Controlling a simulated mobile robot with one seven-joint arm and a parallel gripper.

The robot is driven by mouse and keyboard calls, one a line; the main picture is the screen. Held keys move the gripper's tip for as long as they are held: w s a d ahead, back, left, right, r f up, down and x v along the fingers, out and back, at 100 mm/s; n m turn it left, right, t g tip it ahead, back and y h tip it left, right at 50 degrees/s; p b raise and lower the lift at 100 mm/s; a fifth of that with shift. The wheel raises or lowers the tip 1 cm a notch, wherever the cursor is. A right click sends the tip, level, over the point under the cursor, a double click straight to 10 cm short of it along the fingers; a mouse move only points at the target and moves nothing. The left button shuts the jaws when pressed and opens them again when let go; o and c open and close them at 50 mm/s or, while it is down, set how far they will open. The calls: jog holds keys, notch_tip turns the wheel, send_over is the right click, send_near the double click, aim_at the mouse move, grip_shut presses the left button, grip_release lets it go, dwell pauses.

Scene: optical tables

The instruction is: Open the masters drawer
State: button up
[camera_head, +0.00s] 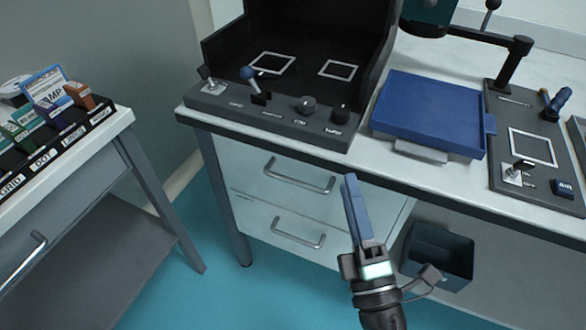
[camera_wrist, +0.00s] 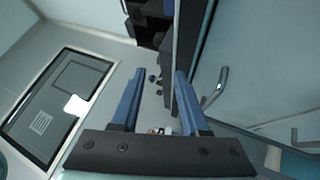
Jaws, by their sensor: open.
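Two pale drawer fronts sit under the middle bench: an upper drawer (camera_head: 262,172) with a bar handle (camera_head: 300,178), and a lower drawer (camera_head: 262,228) with a similar handle (camera_head: 299,234). Both look closed. I cannot read any label naming the masters drawer. My gripper (camera_head: 350,180) has blue fingers and stands in front of the bench, right of the handles in the head view. In the wrist view my gripper (camera_wrist: 160,72) is open, with nothing between its fingers. A bar handle (camera_wrist: 215,88) lies right of the fingers there, apart from them.
A dark bin (camera_head: 440,252) stands under the bench, right of the drawers. The bench (camera_head: 365,158) carries a black control box (camera_head: 270,118), a blue tray (camera_head: 430,110) and a dark plate (camera_head: 505,145). A side table (camera_head: 75,165) with labelled slots and its own handle (camera_head: 25,262) is at left.

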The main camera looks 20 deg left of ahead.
aim_at(293, 179)
jog(key=s+a+f+n+g+y, duration=0.25)
jog(key=s+f+g, duration=0.2)
jog(key=f, duration=0.45)
jog(key=shift+h, duration=0.45)
jog(key=b+x, duration=0.1)
jog(key=x, duration=0.5)
jog(key=b+x, duration=0.1)
jog(key=x, duration=0.6)
jog(key=shift+w+a+f, duration=0.2)
jog(key=shift+w+a, duration=0.05)
grip_shut()
